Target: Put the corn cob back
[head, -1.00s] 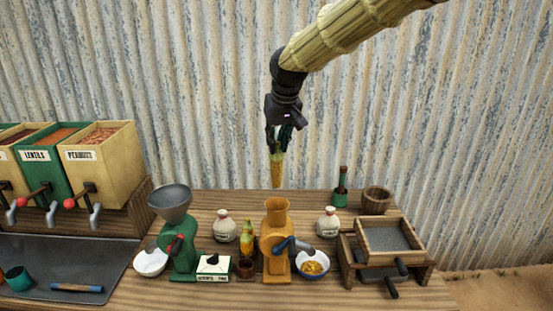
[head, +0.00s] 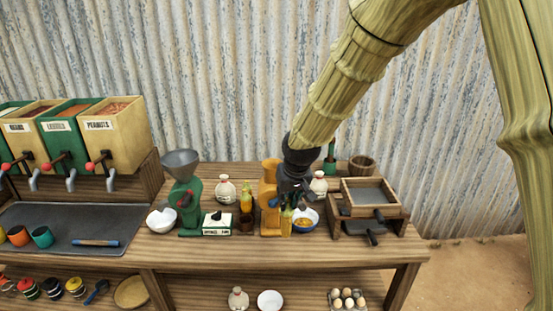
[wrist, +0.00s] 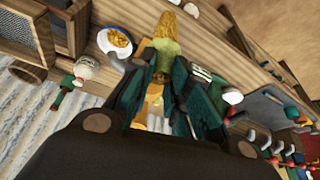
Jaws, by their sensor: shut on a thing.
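My gripper (head: 290,203) is shut on a yellow corn cob (head: 286,224), which hangs tip down from the fingers. In the head view the cob is in front of the orange mill (head: 268,185) and just left of the blue-rimmed bowl. In the wrist view the cob (wrist: 178,26) sticks out beyond the dark green fingers (wrist: 163,75), with a pale green part near them. I cannot tell whether its tip touches the table. Another yellow cob (head: 246,198) stands upright in a small brown cup (head: 246,223) left of the orange mill. My gripper partly hides the orange mill.
The blue-rimmed bowl (head: 309,224) holds yellow bits. A green mill (head: 185,204), a white bowl (head: 161,221) and a white-and-green box (head: 217,228) stand to the left. A wooden sieve box (head: 371,207) stands right. White jars (head: 225,188) stand behind. The table's front strip (head: 300,250) is bare.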

